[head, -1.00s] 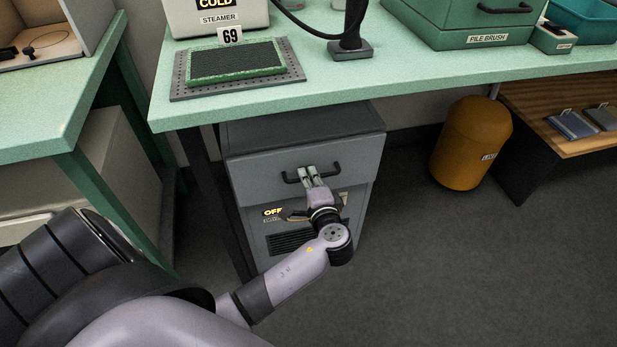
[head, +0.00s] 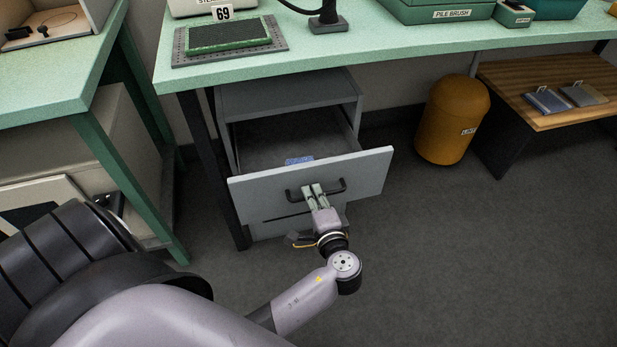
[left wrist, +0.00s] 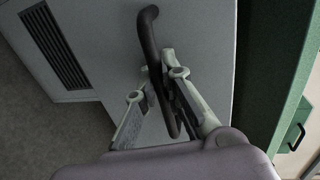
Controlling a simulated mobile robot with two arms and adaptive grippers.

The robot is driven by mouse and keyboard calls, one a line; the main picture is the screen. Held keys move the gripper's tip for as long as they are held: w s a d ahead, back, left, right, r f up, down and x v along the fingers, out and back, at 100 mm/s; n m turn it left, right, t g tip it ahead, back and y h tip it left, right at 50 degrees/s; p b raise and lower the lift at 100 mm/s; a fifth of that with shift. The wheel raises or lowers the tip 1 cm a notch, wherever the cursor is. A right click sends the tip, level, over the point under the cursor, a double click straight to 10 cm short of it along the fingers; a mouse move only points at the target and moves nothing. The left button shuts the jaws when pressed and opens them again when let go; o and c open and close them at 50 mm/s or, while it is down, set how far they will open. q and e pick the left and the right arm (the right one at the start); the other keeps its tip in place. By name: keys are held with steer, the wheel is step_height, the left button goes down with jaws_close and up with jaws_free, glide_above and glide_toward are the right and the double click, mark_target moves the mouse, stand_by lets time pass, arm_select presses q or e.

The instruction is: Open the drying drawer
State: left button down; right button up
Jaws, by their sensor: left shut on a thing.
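The drying drawer (head: 365,172) is the top drawer of a grey cabinet (head: 290,93) under the green bench. It stands well out from the cabinet, and its inside shows, with a small blue thing (head: 299,161) lying behind the front panel. My left gripper (head: 313,190) is shut on the drawer's dark bar handle (head: 334,188). In the left wrist view the handle (left wrist: 150,45) runs between the two fingers of the left gripper (left wrist: 158,85). My right gripper is not in view.
The green bench (head: 400,45) overhangs the cabinet, with a tufted sample on a grey plate (head: 277,42) on top. A brown bin (head: 450,120) and a wooden shelf (head: 520,85) stand to the right. The floor (head: 480,260) at the right front is clear.

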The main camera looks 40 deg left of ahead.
arm_select(q)
steer(key=shift+f+v, duration=0.2)
steer(key=shift+v, duration=0.65)
steer(key=shift+f+v, duration=0.15)
steer(key=shift+v, duration=0.7)
steer(key=shift+f+v, duration=0.2)
steer(key=shift+v, duration=0.65)
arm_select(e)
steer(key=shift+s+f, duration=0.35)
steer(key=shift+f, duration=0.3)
arm_select(q)
steer(key=c, duration=2)
jaws_free()
steer(key=shift+o, duration=0.2)
steer(key=v, duration=0.7)
steer(key=shift+s+d, duration=0.2)
steer(key=shift+d, duration=0.05)
